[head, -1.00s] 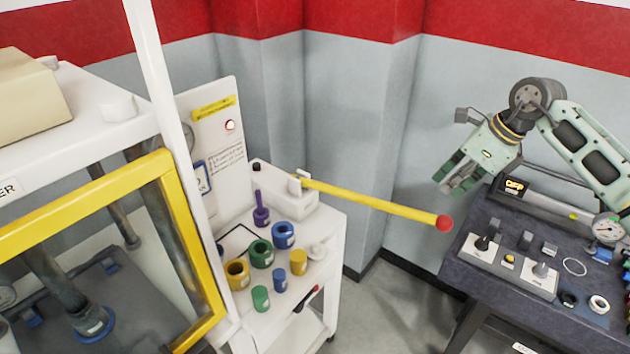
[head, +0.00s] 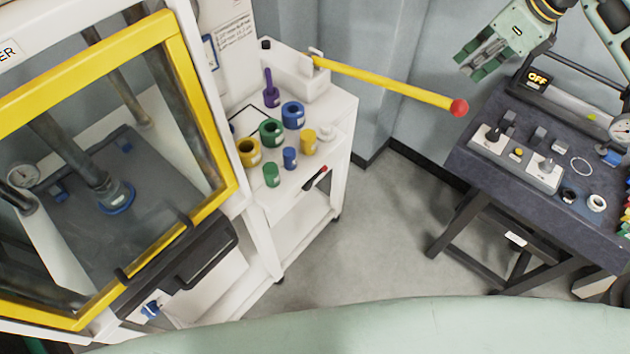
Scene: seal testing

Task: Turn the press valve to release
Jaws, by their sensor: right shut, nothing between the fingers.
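The press (head: 205,150) stands at the left with a yellow-framed clear door, which looks closed. Through the door I see a metal ram (head: 75,160) above a blue ring (head: 117,198). A small blue fitting (head: 152,308) shows on the press front below the door; it may be the press valve, but it is too small to be sure. A yellow lever (head: 385,84) with a red ball end sticks out from a white pump block (head: 295,82). My right gripper (head: 478,66) is shut and empty at the upper right, apart from the lever and press. My left gripper is out of view.
Several coloured rings and plugs stand on the white cart (head: 335,150), with a red-tipped black handle (head: 315,179) at its side. Open floor (head: 365,235) lies between.

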